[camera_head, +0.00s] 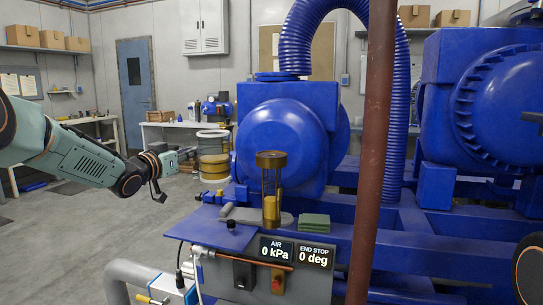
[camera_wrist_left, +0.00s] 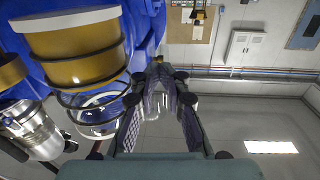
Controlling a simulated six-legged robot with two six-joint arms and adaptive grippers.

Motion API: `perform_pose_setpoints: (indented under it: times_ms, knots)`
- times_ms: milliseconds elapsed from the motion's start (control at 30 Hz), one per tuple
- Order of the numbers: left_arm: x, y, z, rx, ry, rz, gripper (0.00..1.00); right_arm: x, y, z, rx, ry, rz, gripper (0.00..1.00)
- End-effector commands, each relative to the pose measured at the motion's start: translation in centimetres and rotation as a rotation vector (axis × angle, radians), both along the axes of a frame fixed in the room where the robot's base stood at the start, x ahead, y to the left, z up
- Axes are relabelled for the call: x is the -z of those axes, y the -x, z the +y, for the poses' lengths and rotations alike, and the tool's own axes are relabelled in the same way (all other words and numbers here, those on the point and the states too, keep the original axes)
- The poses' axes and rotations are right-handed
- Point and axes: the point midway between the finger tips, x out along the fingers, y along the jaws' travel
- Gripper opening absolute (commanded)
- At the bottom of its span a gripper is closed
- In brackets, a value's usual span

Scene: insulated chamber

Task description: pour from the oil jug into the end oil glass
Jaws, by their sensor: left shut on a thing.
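The oil jug (camera_head: 213,168) is a clear banded vessel with amber oil in its lower part. It looks upright, just right of my left gripper (camera_head: 178,160). In the left wrist view, which is upside down, the jug (camera_wrist_left: 78,52) fills the upper left. There my left gripper (camera_wrist_left: 161,85) is shut; its fingers hide most of the grip on the jug. The end oil glass (camera_head: 270,190) is a clear cylinder with a brass cap and amber oil low inside. It stands on the blue machine, right of the jug and apart from it. My right gripper is out of view.
A blue shelf (camera_head: 215,232) and a panel reading 0 kPa and 0 deg (camera_head: 296,252) sit in front of the glass. Green pads (camera_head: 314,222) lie to its right. A brown vertical pipe (camera_head: 372,170) stands further right. The floor at left is open.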

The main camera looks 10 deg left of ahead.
Motion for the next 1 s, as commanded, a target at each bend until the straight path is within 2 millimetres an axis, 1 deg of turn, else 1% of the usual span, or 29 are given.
perform_pose_setpoints:
  times_ms: [200, 367, 667, 867, 1000]
  knots:
    - [1.1, 0.1, -1.5, 0.086, 0.002, -0.003, 0.0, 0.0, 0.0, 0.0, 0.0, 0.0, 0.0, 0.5]
    - [1.7, 0.1, -1.8, 0.103, 0.002, -0.004, 0.0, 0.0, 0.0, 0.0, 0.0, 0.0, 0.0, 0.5]
    - [1.6, 0.1, -1.8, 0.1, -0.005, -0.005, 0.0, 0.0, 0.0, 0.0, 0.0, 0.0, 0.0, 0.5]
    - [0.8, 0.1, -2.2, 0.101, -0.059, -0.003, 0.0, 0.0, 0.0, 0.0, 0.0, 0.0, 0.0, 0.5]
    - [0.0, 0.1, -2.5, 0.1, -0.123, -0.001, 0.0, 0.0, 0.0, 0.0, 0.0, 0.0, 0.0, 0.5]
